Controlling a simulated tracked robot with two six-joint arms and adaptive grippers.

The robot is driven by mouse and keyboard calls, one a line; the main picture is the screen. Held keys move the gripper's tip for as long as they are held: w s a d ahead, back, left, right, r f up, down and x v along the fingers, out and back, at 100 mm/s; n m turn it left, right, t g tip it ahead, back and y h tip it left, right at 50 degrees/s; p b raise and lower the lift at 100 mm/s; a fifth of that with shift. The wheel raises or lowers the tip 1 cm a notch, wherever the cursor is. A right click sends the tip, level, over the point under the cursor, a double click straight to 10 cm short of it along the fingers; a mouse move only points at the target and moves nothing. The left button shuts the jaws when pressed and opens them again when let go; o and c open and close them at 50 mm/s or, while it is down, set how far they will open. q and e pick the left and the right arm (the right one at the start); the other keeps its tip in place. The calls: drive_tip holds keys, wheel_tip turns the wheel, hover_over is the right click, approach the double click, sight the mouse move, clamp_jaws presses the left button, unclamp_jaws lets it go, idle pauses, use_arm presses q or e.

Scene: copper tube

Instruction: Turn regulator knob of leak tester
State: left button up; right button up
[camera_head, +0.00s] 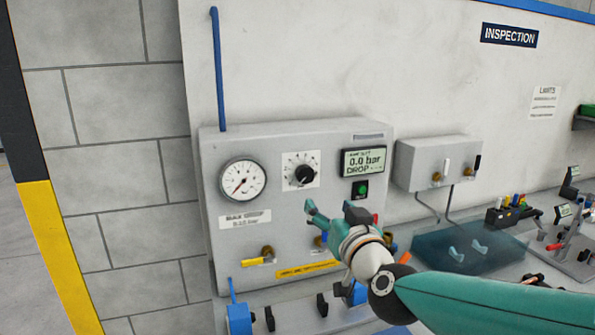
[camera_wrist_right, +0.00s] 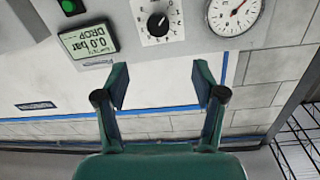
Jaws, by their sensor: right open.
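The leak tester (camera_head: 215,155) is a grey wall box with a pressure gauge (camera_head: 242,180), a black regulator knob (camera_head: 305,174) on a white scale plate, and a display (camera_head: 363,160) reading 0.0 bar. My right gripper (camera_head: 330,209) is in front of the tester, below and slightly right of the knob, apart from it, open and empty. In the right wrist view the knob (camera_wrist_right: 158,24) shows upside down beyond the two open fingers (camera_wrist_right: 160,88), with the gauge (camera_wrist_right: 234,12) and display (camera_wrist_right: 90,40) to its sides. My left gripper is not in view.
A smaller valve box (camera_head: 438,165) is to the right. A translucent teal tray (camera_head: 440,252) and fixtures are on the bench at right.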

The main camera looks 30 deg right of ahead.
sight(307, 176)
drive_tip(key=p+x, duration=0.3)
drive_tip(key=x, duration=1.3)
drive_tip(key=shift+w+d+r, duration=0.1)
drive_tip(key=shift+w+d, duration=0.2)
drive_tip(key=c, duration=1.1)
drive_tip(key=shift+d, duration=0.1)
